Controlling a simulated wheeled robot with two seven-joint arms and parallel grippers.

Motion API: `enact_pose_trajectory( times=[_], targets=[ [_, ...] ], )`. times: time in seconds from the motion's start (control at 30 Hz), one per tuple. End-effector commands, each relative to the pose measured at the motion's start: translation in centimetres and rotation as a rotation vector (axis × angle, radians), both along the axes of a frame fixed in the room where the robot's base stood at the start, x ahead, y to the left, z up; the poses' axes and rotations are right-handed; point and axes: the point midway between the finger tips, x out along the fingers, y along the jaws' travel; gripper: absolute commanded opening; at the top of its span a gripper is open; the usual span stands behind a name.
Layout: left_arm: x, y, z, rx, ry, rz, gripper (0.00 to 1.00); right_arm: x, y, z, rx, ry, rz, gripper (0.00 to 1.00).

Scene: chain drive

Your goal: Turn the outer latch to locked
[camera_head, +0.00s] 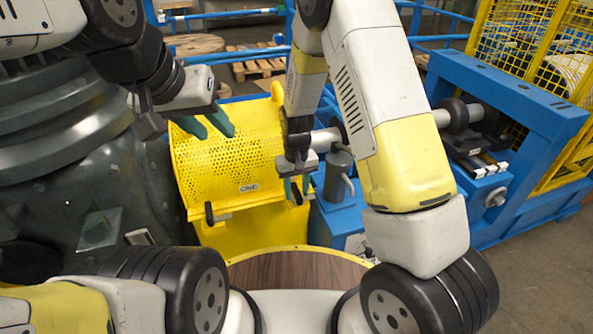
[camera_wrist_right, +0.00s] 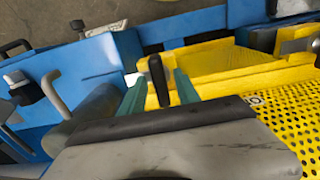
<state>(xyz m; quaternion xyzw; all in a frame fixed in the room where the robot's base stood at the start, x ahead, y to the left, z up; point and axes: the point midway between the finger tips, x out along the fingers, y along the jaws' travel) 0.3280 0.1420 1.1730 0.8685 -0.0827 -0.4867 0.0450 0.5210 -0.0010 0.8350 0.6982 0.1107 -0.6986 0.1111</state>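The yellow perforated guard (camera_head: 225,160) carries two black latch handles along its lower front edge. One latch (camera_head: 209,213) is at its left, upright beside a grey tab. The other latch (camera_head: 297,192) is at its right end. I cannot tell by label which is the outer one. My right gripper (camera_head: 294,188) is at the right-end latch. In the right wrist view, the black latch handle (camera_wrist_right: 158,80) stands between the open teal fingers, with small gaps on both sides. My left gripper (camera_head: 208,128) is open and empty, over the guard's upper left.
A blue machine frame (camera_head: 510,95) with a horizontal shaft stands at the right. A grey cylinder with a bent handle (camera_head: 338,175) is close to the right gripper's right. A large dark ribbed housing (camera_head: 60,130) fills the left. A round wooden top (camera_head: 295,272) lies in front.

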Motion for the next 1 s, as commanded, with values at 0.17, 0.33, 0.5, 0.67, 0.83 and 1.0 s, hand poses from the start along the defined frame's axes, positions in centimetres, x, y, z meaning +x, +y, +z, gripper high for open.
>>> enact_pose_trajectory(
  times=[0.17,0.33,0.5,0.67,0.83,1.0],
  targets=[
    [0.00,0.00,0.00,0.000,0.000,0.000,0.36,0.02,0.02,0.02,0.000,-0.001,0.000,0.38],
    [0.00,0.00,0.00,0.000,0.000,0.000,0.36,0.02,0.02,0.03,0.000,-0.001,-0.001,0.07],
    [0.00,0.00,0.00,0.000,0.000,0.000,0.36,0.02,0.01,0.04,0.000,-0.001,-0.001,0.00],
    [0.00,0.00,0.00,0.000,0.000,0.000,0.36,0.02,0.01,0.06,0.001,-0.001,0.008,0.00],
    [0.00,0.00,0.00,0.000,0.000,0.000,0.36,0.01,0.03,0.07,0.002,0.000,0.053,0.00],
    [0.00,0.00,0.00,0.000,0.000,0.000,0.36,0.03,0.02,0.08,0.002,0.000,0.152,0.00]
  ],
)
